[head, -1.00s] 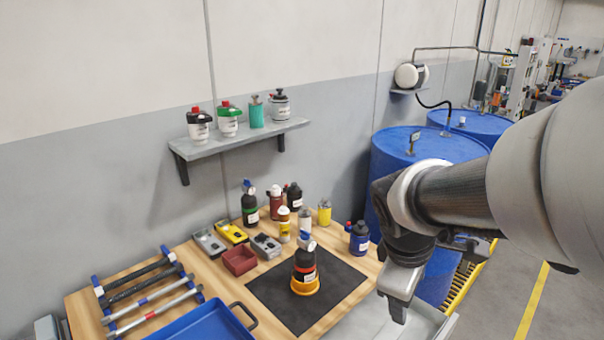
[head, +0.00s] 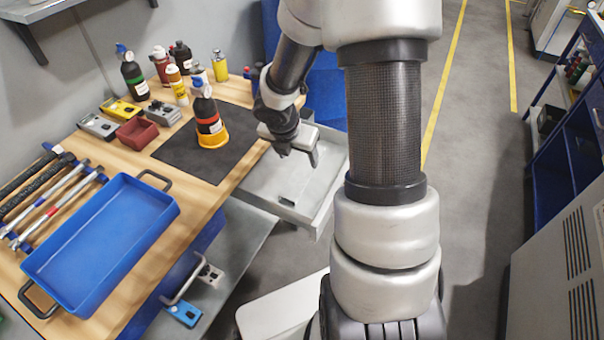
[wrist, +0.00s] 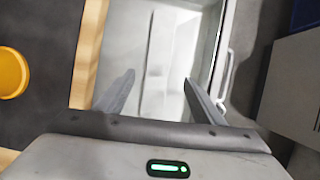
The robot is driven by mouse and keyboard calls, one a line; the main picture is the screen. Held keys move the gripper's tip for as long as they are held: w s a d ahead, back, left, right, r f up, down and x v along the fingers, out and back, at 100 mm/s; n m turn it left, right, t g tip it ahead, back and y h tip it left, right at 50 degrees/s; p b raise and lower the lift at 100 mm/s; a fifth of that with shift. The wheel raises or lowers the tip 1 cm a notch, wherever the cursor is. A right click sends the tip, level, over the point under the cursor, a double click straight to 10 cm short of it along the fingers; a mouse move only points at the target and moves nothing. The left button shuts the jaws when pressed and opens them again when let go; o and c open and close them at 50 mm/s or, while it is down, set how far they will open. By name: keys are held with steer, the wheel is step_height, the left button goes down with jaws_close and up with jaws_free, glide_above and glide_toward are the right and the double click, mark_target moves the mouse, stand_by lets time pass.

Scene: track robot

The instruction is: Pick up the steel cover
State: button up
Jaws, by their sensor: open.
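My gripper (head: 298,153) is open and points down above an open grey drawer (head: 262,182) at the bench's right edge. In the wrist view the two fingers of the gripper (wrist: 160,88) are spread with nothing between them. Below them lies the pale drawer floor with a flat grey strip-like piece (wrist: 160,45). I cannot tell whether this piece is the steel cover or part of the drawer. No other plate that is clearly a steel cover shows.
A bottle on an orange base (head: 212,136) stands on the black mat (head: 180,160) left of the gripper. A blue tray (head: 172,208), a red bin (head: 137,132) and several bottles are on the bench. The drawer's handle (wrist: 228,72) is at its outer side. Aisle floor lies right.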

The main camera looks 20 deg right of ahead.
mark_target(303, 170)
steer(key=b+x, duration=0.1)
steer(key=x, duration=0.4)
steer(key=b+x, duration=0.2)
steer(key=x, duration=0.2)
steer(key=shift+w+f, duration=0.35)
steer(key=shift+r, duration=0.15)
steer(key=c, duration=1.3)
